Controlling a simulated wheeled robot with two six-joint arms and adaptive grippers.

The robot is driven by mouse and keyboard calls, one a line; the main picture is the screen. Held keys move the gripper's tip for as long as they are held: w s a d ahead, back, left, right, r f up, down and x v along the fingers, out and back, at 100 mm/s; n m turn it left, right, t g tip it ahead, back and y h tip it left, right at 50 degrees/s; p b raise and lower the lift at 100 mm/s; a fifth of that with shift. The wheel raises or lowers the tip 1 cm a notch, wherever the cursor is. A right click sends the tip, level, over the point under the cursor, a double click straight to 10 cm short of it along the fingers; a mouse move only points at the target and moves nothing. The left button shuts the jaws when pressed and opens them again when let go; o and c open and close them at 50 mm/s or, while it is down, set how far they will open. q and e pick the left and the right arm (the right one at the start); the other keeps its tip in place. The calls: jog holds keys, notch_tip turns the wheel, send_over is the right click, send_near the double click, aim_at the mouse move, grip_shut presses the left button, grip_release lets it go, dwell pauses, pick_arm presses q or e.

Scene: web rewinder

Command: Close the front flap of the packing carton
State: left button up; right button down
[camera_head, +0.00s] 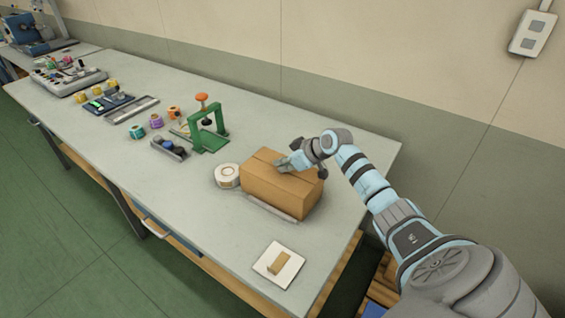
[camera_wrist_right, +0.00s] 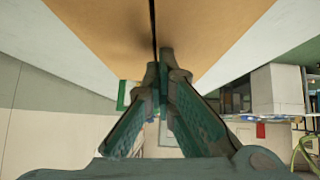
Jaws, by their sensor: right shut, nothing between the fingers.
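The packing carton (camera_head: 282,190) is a brown box standing on the grey bench, right of the middle in the head view. Its top looks covered by flaps, with a dark seam across it. My right gripper (camera_head: 284,166) is shut and empty over the carton's top, at or just above the surface. In the right wrist view the shut fingertips (camera_wrist_right: 160,66) lie in line with the dark seam between two brown panels of the carton (camera_wrist_right: 100,30). I cannot tell whether they touch. Which panel is the front flap is unclear. My left gripper is not in view.
A white tape roll (camera_head: 228,175) stands left of the carton, and a grey bar lies along its front. A white plate with a small tan block (camera_head: 279,263) is nearer. A green press (camera_head: 207,132) and coloured spools stand farther left. The bench's front middle is clear.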

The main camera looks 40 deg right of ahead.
jog(key=shift+d+r+p, duration=0.2)
jog(key=shift+r+p, duration=0.65)
jog(key=shift+p, duration=0.2)
jog(key=r+p, duration=0.2)
jog(key=r, duration=0.1)
jog(key=r+p, duration=0.1)
jog(key=shift+s+d+r+p, duration=0.2)
jog(key=shift+s+r+p, duration=0.05)
jog(key=shift+s+p, duration=0.1)
jog(key=v, duration=0.8)
jog(key=shift+s, duration=0.2)
jog(key=shift+f, duration=0.1)
